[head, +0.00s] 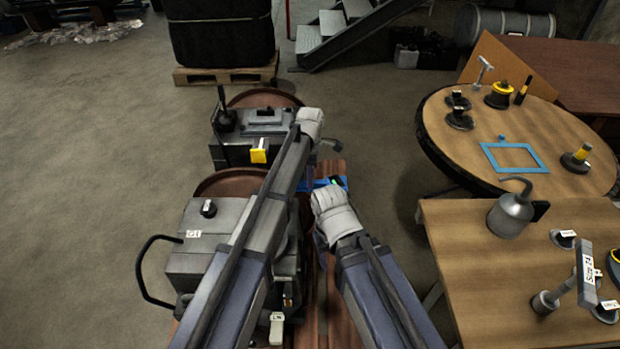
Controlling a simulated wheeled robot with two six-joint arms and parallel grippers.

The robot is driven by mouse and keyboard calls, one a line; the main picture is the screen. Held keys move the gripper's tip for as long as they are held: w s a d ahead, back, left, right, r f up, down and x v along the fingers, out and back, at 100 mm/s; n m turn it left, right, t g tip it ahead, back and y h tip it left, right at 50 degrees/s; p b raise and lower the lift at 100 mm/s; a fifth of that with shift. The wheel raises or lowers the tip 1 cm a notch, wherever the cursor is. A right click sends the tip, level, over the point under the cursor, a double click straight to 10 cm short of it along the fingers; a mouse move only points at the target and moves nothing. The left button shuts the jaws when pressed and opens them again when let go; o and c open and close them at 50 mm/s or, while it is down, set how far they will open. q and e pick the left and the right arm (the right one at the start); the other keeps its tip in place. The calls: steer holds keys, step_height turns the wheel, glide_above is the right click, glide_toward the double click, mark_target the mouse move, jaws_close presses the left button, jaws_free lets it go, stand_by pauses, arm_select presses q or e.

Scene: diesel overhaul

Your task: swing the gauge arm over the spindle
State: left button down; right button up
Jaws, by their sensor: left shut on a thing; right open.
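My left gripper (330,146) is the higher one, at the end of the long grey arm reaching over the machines. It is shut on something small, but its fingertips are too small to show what. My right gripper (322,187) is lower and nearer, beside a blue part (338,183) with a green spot. It is open, and its wrist hides most of its fingers. Neither the gauge arm nor the spindle can be made out clearly. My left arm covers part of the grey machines.
A grey machine (188,262) with a black handle stands front left; another (230,152) with a yellow tag stands behind it. On the right are a round table (450,150) with a blue frame (513,158) and a wooden bench (465,265) with an oil can (510,215). Left floor is clear.

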arm_select(q)
steer(key=shift+s, duration=0.15)
stand_by(0.5)
steer(key=s+a+m, duration=0.3)
steer(key=a+m, duration=0.3)
steer(key=m, duration=0.5)
steer(key=s+a+m, duration=0.4)
steer(key=a+m, duration=0.1)
steer(key=m, duration=0.6)
steer(key=shift+s+a+m, duration=0.25)
steer(key=shift+a+m, duration=0.05)
steer(key=shift+a, duration=0.05)
stand_by(0.5)
steer(key=c, duration=0.8)
jaws_free()
steer(key=shift+o, duration=0.4)
